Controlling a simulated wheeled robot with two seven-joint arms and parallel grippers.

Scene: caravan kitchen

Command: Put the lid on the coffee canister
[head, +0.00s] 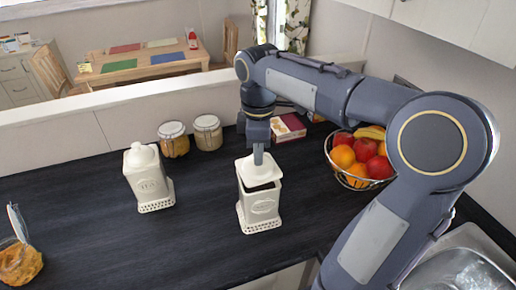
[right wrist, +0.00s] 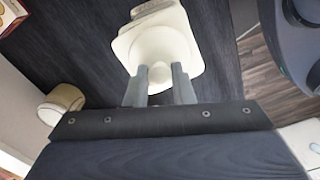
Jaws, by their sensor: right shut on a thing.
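The white coffee canister (head: 260,208) stands upright on the dark counter, in the middle of the head view. Its dark opening shows along the front, under the lid. My right gripper (head: 258,158) points down above the canister and is shut on the knob of the white lid (head: 250,168). The lid sits over the back of the opening and does not cover the front. In the right wrist view the fingers (right wrist: 160,80) grip the knob on both sides, with the square lid (right wrist: 158,45) beyond. Whether the lid touches the rim is unclear. My left gripper is out of view.
A similar lidded white canister (head: 149,180) stands to the left. Two glass jars (head: 174,138) are at the back. A red box (head: 288,127) and a wire fruit bowl (head: 358,158) stand to the right, near my right arm.

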